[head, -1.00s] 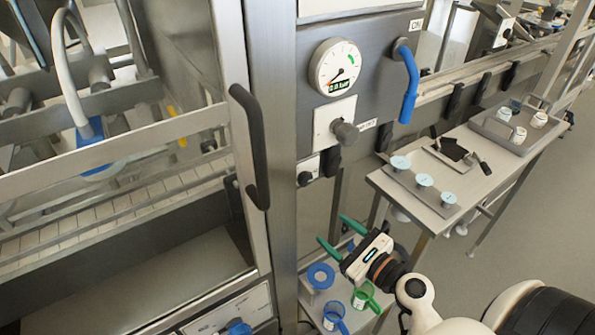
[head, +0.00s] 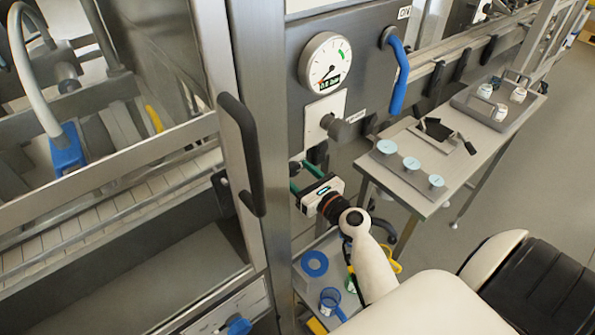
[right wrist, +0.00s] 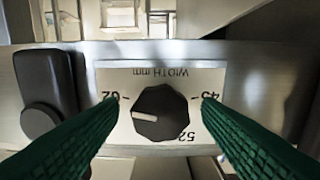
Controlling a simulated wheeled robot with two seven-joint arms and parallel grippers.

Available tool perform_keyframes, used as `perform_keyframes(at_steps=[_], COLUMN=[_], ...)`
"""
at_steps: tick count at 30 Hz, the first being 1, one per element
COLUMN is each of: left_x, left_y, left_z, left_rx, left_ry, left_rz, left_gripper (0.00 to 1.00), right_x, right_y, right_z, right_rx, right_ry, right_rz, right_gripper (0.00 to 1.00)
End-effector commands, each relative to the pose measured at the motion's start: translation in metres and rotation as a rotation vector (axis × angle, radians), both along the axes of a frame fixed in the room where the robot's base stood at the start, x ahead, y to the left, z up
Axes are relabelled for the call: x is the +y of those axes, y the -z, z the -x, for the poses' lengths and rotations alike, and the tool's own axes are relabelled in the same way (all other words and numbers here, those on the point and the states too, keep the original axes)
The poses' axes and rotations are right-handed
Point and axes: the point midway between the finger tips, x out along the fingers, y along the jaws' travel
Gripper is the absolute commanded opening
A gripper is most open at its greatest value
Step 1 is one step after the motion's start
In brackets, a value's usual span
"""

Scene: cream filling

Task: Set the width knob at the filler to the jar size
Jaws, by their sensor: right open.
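The width knob (right wrist: 163,112) is dark and faceted, on a pale plate (right wrist: 208,72) marked WIDTH mm, upside down in the right wrist view. Its white pointer line points left, slightly below the left scale mark. 45 is at the right and 52 below right; the left number looks like 62. My right gripper (right wrist: 162,115) is open, its green fingers either side of the knob, with gaps visible. In the head view my right gripper (head: 303,178) is at the filler panel and hides the knob. My left gripper is not in view.
A larger grey knob (head: 340,128) and a gauge (head: 326,62) are above my gripper, with a blue lever (head: 398,75) to their right. A black door handle (head: 241,150) stands close at the left. A side table (head: 400,195) holds discs and a tray of jars (head: 500,112).

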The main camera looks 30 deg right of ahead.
Motion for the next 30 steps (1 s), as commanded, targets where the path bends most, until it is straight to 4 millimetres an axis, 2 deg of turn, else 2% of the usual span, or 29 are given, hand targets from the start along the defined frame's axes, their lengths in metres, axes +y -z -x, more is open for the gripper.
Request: perform_keyframes(at_steps=[11,19,30], left_x=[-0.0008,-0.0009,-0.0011], left_y=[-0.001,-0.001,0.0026], left_z=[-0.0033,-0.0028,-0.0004], left_rx=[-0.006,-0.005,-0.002], left_ry=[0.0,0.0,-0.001], left_rz=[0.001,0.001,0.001], left_gripper=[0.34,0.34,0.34], right_x=[0.0006,0.0004,0.0003], right_y=[0.0001,0.0001,0.0013], right_z=[-0.0059,-0.0057,-0.0056], right_rx=[0.001,0.001,-0.004], right_ry=[0.0,0.0,-0.001], right_rz=[0.001,0.001,0.065], right_gripper=[0.59,0.15,0.15])
